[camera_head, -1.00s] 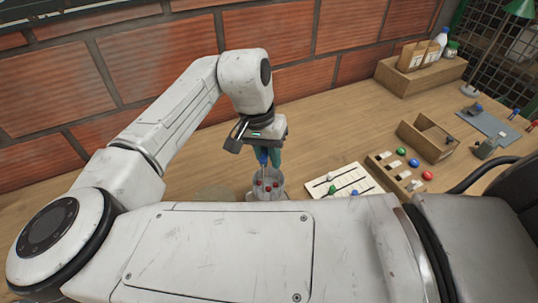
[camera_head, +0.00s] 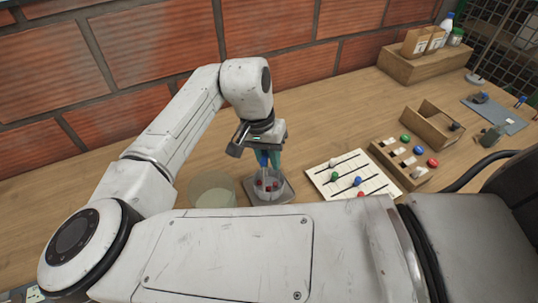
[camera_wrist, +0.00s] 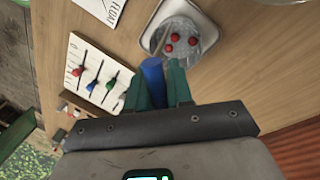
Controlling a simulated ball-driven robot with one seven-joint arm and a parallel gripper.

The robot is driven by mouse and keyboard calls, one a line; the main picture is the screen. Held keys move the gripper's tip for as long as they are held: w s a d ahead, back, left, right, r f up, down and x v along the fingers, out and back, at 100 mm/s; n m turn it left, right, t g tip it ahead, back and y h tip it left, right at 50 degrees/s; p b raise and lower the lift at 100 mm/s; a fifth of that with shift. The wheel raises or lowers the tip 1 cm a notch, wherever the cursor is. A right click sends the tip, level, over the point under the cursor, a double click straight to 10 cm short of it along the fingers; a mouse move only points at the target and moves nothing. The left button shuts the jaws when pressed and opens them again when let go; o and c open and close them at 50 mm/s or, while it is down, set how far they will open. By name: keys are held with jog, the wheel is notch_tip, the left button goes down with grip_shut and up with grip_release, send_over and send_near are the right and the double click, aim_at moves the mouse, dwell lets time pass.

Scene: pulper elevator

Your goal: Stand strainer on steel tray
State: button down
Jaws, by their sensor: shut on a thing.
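The strainer (camera_head: 268,185) is a pale, see-through round cup with several red balls in it. It shows in the wrist view (camera_wrist: 181,36) at the top, upright over the steel tray (camera_head: 287,192). The tray (camera_wrist: 208,26) surrounds its base; I cannot tell whether the two touch. My gripper (camera_head: 268,158) is directly above the strainer, pointing down. In the wrist view its green fingers (camera_wrist: 158,88) are shut on a blue bar (camera_wrist: 152,72), which looks like the strainer's handle. The joint between bar and cup is hidden.
A pale round container (camera_head: 212,190) stands just left of the tray. A white slider board (camera_head: 352,178) lies close on the right. Beyond it are a wooden button block (camera_head: 404,164) and an open wooden box (camera_head: 432,125). Bare tabletop lies behind the tray.

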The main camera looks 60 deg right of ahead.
jog(key=c, duration=0.9)
grip_release()
jog(key=r, duration=0.3)
jog(key=w+r, duration=0.1)
jog(key=r, duration=0.3)
jog(key=w+r, duration=0.1)
jog(key=r, duration=0.2)
jog(key=shift+w+a+r, duration=0.1)
jog(key=shift+a+r, duration=0.1)
jog(key=shift+r, duration=0.1)
